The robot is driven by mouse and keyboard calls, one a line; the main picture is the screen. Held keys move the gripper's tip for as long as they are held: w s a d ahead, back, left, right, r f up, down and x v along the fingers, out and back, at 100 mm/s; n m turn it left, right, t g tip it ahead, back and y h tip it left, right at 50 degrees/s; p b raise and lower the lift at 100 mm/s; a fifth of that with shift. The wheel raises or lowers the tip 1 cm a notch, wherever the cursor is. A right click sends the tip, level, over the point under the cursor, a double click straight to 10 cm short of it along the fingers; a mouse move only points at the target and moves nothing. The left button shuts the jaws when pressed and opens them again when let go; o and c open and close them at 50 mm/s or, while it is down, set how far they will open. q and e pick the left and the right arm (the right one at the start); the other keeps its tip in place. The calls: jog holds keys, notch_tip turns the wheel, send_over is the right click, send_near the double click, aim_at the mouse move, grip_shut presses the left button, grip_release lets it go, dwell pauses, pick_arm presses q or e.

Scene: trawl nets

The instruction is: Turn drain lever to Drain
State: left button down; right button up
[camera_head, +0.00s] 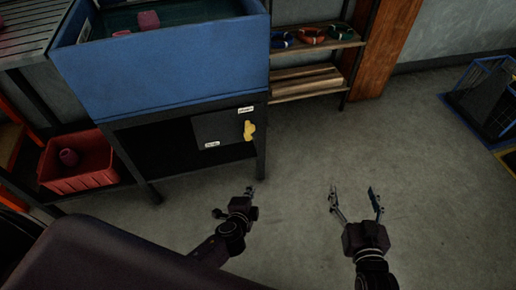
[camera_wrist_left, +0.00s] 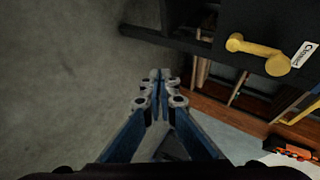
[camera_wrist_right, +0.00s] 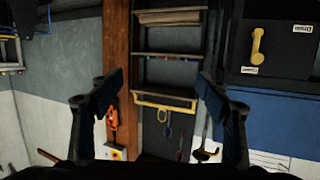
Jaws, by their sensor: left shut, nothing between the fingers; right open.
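The yellow drain lever (camera_head: 249,130) is on a dark panel (camera_head: 221,129) below the blue tank. It stands roughly upright, near the upper right label (camera_head: 245,109). The left wrist view shows the lever (camera_wrist_left: 258,52) beside that label, which reads "Closed" (camera_wrist_left: 303,55). A second label (camera_head: 212,144) at the panel's lower left is too small to read. The right wrist view also shows the lever (camera_wrist_right: 257,45). My left gripper (camera_head: 250,190) is shut and empty, below the lever and apart from it. My right gripper (camera_head: 354,190) is open and empty, further right over the floor.
The blue tank (camera_head: 160,75) stands on a dark frame with legs. A red crate (camera_head: 80,175) sits low on the left. A wooden shelf (camera_head: 315,80) stands behind, right of the tank. A blue cage (camera_head: 485,95) is at far right. The middle floor is clear.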

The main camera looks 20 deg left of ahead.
aim_at(248, 130)
pick_arm(q)
jog(key=w+d+r+m+t+y+b, duration=0.1)
jog(key=w+r+m+t+b, duration=0.3)
jog(key=r, duration=0.9)
jog(key=w+d+t+b, duration=0.1)
jog(key=w+b, duration=0.1)
jog(key=w, duration=0.1)
jog(key=shift+w+d+t, duration=0.2)
jog(key=shift+t, duration=0.1)
pick_arm(e)
notch_tip(248, 130, up, 19)
jog(key=s+t+y, duration=0.1)
jog(key=s+t, duration=0.2)
jog(key=t, duration=0.2)
pick_arm(q)
jog(key=w+a+b, duration=0.1)
jog(key=w+a, duration=0.4)
jog(key=w, duration=0.3)
pick_arm(e)
jog(key=shift+s+r+t+y, duration=0.3)
jog(key=shift+r+t, duration=0.2)
jog(key=shift+r, duration=0.35)
jog(key=shift+s+r+t+y, duration=0.3)
jog(key=shift+r+t, duration=0.2)
jog(key=shift+r, duration=0.35)
jog(key=shift+s+r+t+y, duration=0.25)
jog(key=shift+r+t, duration=0.25)
jog(key=shift+r, duration=0.35)
